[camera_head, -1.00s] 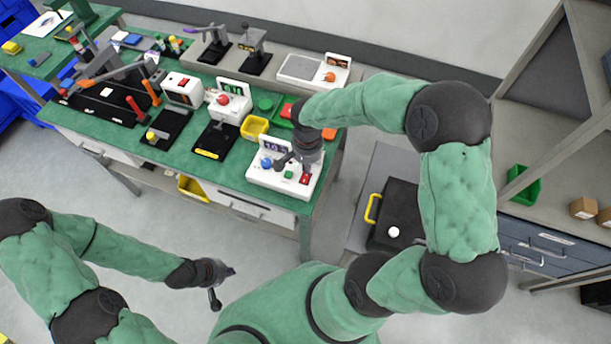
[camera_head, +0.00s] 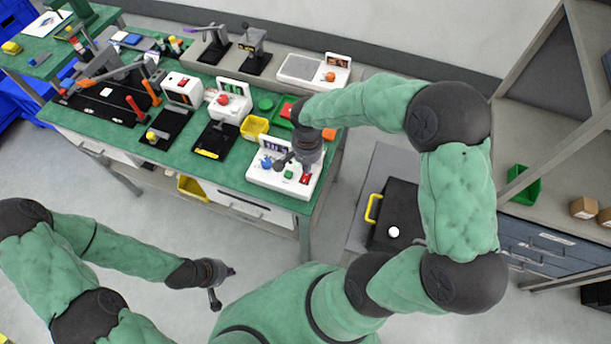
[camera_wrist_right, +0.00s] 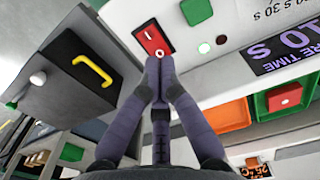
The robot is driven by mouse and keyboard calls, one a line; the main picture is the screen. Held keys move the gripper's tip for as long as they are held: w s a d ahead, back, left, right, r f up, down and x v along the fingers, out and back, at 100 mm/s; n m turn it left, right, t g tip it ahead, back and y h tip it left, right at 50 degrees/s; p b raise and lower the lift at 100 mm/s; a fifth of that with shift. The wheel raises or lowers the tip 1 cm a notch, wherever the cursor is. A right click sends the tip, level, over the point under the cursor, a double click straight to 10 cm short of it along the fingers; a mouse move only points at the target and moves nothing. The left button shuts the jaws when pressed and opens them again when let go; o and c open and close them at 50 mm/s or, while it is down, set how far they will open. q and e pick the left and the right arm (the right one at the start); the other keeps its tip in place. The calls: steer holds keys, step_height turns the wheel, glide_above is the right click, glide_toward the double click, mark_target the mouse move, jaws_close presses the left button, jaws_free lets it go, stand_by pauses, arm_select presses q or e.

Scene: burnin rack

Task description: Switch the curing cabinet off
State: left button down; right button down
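The white control box (camera_head: 257,178) stands at the right front of the green bench. It has a display, a blue knob (camera_head: 266,162), a green button (camera_head: 289,174) and a red rocker switch (camera_head: 304,178). In the right wrist view the red switch (camera_wrist_right: 150,40) shows I and O marks, and the display (camera_wrist_right: 285,48) reads a time of 10 s. My right gripper (camera_wrist_right: 159,62) is shut and empty, its tips at the switch's O end; I cannot tell whether they touch. It also shows in the head view (camera_head: 301,169). My left gripper (camera_head: 231,271) hangs away from the bench; its fingers are unclear.
A dark box (camera_head: 385,235) with a yellow handle and white knob is right of the bench. Green, yellow and orange bins (camera_head: 254,127) and a white device with a red knob (camera_head: 232,104) stand near the control box. Floor in front is clear.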

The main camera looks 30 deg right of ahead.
steer(key=shift+f+b, duration=0.85)
steer(key=shift+f, duration=0.25)
stand_by(0.6)
steer(key=shift+r+p, duration=2.45)
steer(key=shift+r, duration=1.1)
